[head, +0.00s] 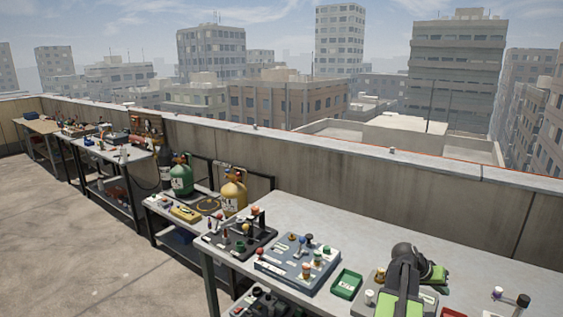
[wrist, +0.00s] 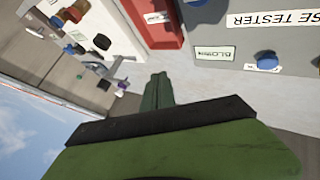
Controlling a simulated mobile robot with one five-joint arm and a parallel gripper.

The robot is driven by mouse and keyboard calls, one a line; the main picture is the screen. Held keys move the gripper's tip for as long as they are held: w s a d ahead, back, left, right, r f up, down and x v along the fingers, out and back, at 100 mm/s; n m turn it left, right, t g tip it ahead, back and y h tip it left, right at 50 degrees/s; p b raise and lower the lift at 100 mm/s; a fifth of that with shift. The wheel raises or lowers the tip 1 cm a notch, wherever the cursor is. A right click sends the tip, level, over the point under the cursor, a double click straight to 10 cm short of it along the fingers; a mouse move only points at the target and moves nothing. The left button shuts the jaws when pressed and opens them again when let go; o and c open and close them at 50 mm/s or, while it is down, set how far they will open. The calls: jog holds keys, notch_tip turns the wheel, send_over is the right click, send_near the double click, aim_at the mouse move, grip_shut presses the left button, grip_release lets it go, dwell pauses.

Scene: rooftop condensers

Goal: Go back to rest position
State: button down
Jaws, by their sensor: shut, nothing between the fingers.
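My gripper (head: 438,274) is green and hangs over the near end of the front table (head: 340,225) in the head view, with my dark arm partly in front of it. In the wrist view my gripper (wrist: 158,88) shows its green fingers closed together, with nothing held between them. They point toward the light table top. Whether the fingertips touch anything cannot be told.
A grey box with a cut-off "SE TESTER" label (wrist: 285,18) and blue knob stands beside my fingers. A red tray (wrist: 160,22) lies nearby. On the table are a green tray (head: 347,284) and a blue-grey panel (head: 290,268). Gas cylinders (head: 233,193) stand beyond.

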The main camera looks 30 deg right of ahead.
jog(key=w+a+f+n+t, duration=0.1)
jog(key=w+a+n+t, duration=0.15)
jog(key=w+a, duration=0.95)
jog(key=w+a+n+t, duration=0.25)
jog(key=w+a, duration=0.45)
jog(key=w, duration=0.8)
jog(key=w+a+f+n+y, duration=0.15)
jog(key=w+a, duration=0.25)
jog(key=a, duration=0.7)
jog(key=w+a+f+n+t+y, duration=0.1)
jog(key=w+a+f+n, duration=0.15)
jog(key=a, duration=0.95)
jog(key=w+a+f+n+y, duration=0.15)
jog(key=w+a, duration=0.25)
jog(key=a, duration=0.7)
jog(key=s+a+n+g+y, duration=0.2)
jog(key=s+a+n+y, duration=0.2)
jog(key=a, duration=1)
jog(key=s+f, duration=0.1)
jog(key=s, duration=0.2)
jog(key=shift+a, duration=0.15)
